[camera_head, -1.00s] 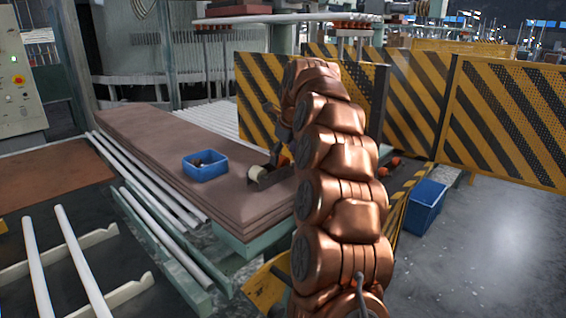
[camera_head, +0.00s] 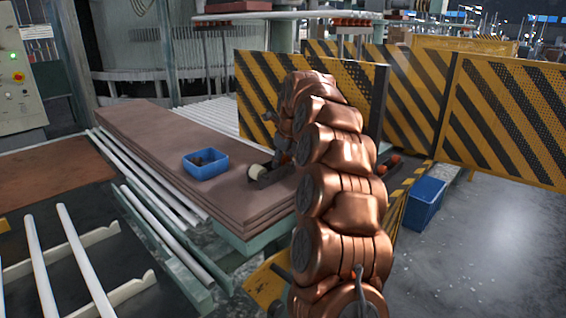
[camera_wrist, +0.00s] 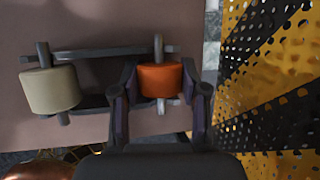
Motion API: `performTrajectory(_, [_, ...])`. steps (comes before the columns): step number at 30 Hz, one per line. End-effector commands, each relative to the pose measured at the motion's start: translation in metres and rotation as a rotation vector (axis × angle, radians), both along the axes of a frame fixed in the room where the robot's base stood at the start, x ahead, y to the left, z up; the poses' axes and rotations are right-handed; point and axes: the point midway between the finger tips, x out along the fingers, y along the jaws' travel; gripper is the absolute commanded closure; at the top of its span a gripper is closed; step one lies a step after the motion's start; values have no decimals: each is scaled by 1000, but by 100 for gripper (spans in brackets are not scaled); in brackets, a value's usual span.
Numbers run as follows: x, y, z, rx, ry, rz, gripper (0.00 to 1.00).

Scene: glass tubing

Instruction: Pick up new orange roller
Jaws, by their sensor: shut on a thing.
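In the wrist view, the orange roller (camera_wrist: 160,80) sits between the two fingers of my gripper (camera_wrist: 160,92), which is shut on it. The roller is at the right end of a dark metal bracket (camera_wrist: 100,54), with a grey pin showing at its top and bottom. A cream roller (camera_wrist: 50,90) is at the bracket's left end. In the head view, the bracket (camera_head: 270,179) and the cream roller (camera_head: 254,171) are at the right edge of the brown stacked boards (camera_head: 135,135). My arm hides the held roller there.
A blue bin (camera_head: 206,165) with dark contents stands on the boards, left of the bracket. Another blue bin (camera_head: 424,204) is on the right. Yellow-black perforated fence panels (camera_head: 505,120) stand close behind and right of my arm. White tubes (camera_head: 85,262) lie at the left.

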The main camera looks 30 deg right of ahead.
Motion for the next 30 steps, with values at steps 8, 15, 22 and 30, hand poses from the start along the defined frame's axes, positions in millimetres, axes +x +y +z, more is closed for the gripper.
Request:
performTrajectory(8, [0, 0, 0, 0, 0, 0, 92])
performTrajectory(15, [0, 0, 1, 0, 0, 0, 92])
performTrajectory(22, [1, -1, 13, -4, -4, -1, 92])
performTrajectory(30, [1, -1, 26, -2, -3, -2, 92])
